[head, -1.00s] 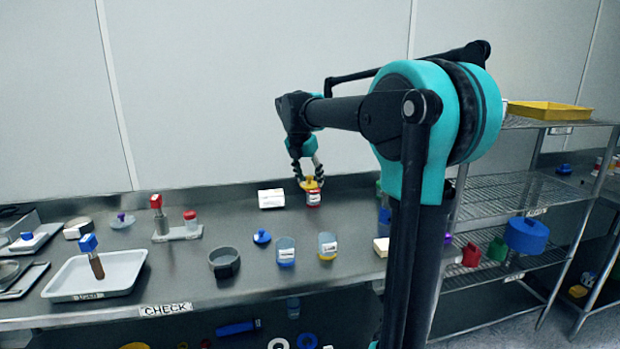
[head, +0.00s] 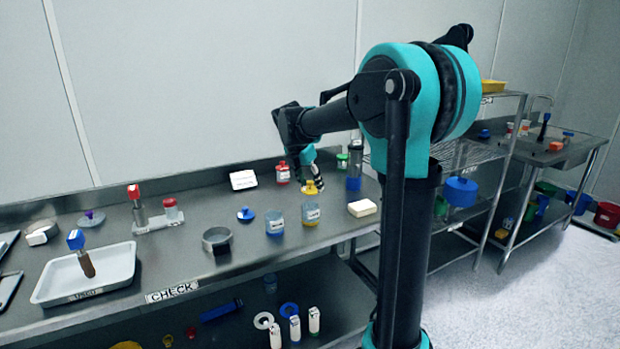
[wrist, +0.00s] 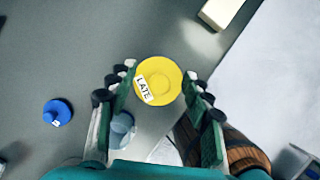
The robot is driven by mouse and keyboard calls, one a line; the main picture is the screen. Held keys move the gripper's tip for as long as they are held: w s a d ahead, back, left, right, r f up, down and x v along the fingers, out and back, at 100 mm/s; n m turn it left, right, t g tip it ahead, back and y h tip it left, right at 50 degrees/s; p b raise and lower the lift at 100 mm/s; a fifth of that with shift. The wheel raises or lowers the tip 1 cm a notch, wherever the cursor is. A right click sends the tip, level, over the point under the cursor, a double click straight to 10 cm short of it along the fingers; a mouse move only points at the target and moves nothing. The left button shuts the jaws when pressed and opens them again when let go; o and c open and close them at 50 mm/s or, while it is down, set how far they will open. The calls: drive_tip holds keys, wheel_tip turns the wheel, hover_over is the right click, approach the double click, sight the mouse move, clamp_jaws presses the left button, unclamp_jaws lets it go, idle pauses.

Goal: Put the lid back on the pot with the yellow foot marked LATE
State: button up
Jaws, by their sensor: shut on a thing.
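My gripper (head: 316,186) is shut on the yellow lid (head: 310,188), which has a small knob on top. In the wrist view the lid (wrist: 160,80) lies between the fingertips (wrist: 158,78), and its white label reads LATE. The pot with the yellow foot (head: 311,215) is a clear cup with a white label, standing on the bench. The lid is over this pot in the head view; a small gap seems to show between them. In the wrist view the lid hides the pot.
A pot with a blue foot (head: 275,224) and a blue lid (head: 245,214) are to the left. A cream block (head: 362,207) is close on the right, near the bench edge. A red-topped pot (head: 283,173) and a white box (head: 243,180) stand behind.

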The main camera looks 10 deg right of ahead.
sight(308, 190)
drive_tip(key=shift+f, duration=2.15)
drive_tip(key=shift+f, duration=0.15)
idle(0.5)
drive_tip(key=o, duration=0.9)
drive_tip(key=shift+c, duration=0.2)
drive_tip(key=o, duration=0.5)
drive_tip(key=shift+r, duration=3.5)
drive_tip(key=shift+c, duration=0.4)
